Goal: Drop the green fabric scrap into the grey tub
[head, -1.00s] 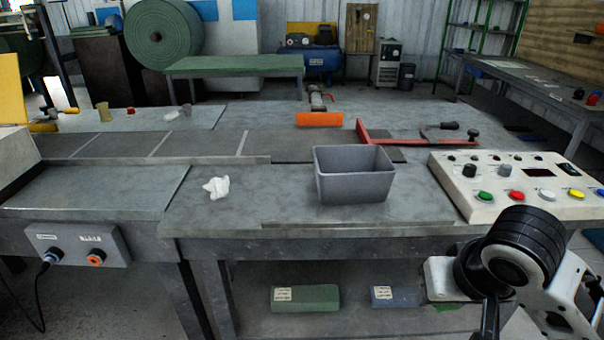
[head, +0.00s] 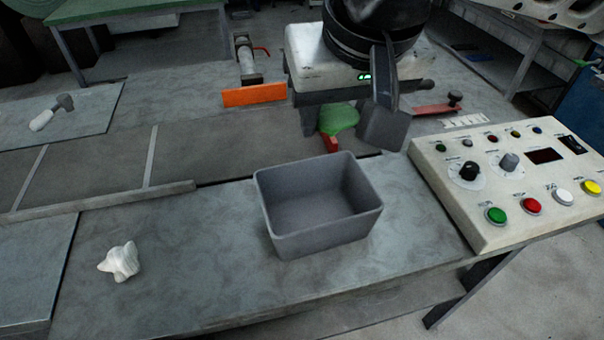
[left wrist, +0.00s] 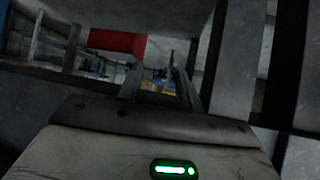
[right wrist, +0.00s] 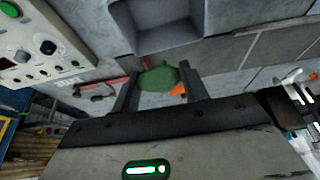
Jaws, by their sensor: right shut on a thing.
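The grey tub (head: 285,228) stands upright on the table; its visible inside is empty. My right gripper (head: 358,124) is shut on the green fabric scrap (head: 338,118). In the head view it appears just beyond the tub's far right rim. In the right wrist view the scrap (right wrist: 160,78) sits between the two fingers, and the tub (right wrist: 160,40) is at the top, apart from it. My left gripper (left wrist: 158,85) shows only in its wrist view, fingers apart with nothing seen between them, near dark structure.
A control panel (head: 455,185) with buttons stands right of the tub. A crumpled white scrap (head: 120,262) lies at the left. An orange plate (head: 254,95) and a red-handled tool (head: 432,110) are behind. The tabletop between white scrap and tub is clear.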

